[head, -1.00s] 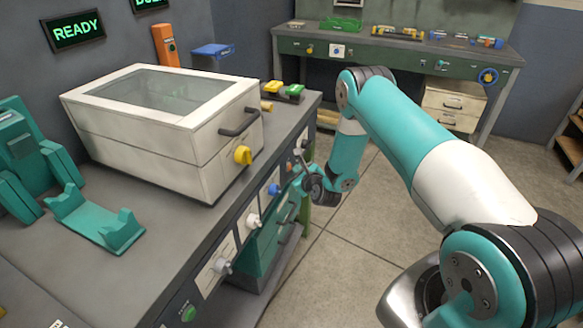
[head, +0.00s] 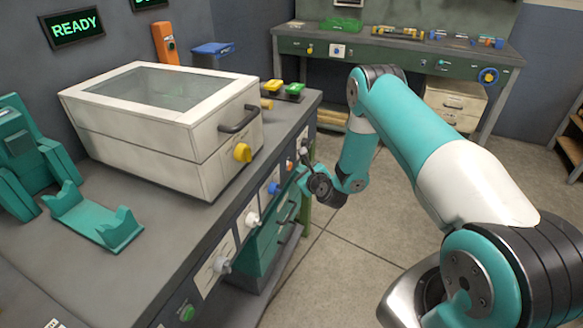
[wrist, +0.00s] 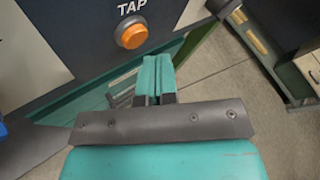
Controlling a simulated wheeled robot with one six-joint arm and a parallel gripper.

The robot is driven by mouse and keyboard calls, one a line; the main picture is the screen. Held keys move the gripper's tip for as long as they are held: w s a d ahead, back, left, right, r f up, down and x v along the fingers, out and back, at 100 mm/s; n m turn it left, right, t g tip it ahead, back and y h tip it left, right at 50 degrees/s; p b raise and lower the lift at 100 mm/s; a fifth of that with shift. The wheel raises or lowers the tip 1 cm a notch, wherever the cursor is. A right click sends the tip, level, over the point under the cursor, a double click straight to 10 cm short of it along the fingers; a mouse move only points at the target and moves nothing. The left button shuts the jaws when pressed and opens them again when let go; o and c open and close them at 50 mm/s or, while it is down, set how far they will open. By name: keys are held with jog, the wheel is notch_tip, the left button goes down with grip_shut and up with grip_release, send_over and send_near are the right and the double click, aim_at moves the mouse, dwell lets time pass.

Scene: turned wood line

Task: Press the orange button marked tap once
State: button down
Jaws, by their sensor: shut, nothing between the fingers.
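The orange button (wrist: 131,35) is a round, raised knob in a dark collar on the dark panel, with the word TAP printed above it in the wrist view. In the head view a small orange spot (head: 289,167) on the bench front, beyond the blue knob, appears to be the same button. My gripper (wrist: 155,70) is shut and empty. Its fingertips show below and to the right of the button in the wrist view, apart from it in the picture. The exact gap in depth cannot be told. In the head view my gripper is at the bench front, near the button.
The bench front also carries a blue knob (head: 273,188), a white knob (head: 252,219) and a green button (head: 187,313). A white lidded box (head: 150,140) stands on the bench top. Open floor (head: 330,265) lies to the right. A green workbench (head: 400,55) stands behind.

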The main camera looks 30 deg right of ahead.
jog(key=s+d+b, duration=0.1)
jog(key=s+b, duration=0.1)
jog(key=s+d+b, duration=0.2)
jog(key=b, duration=0.1)
dwell(0.3)
jog(key=shift+r, duration=0.1)
dwell(0.6)
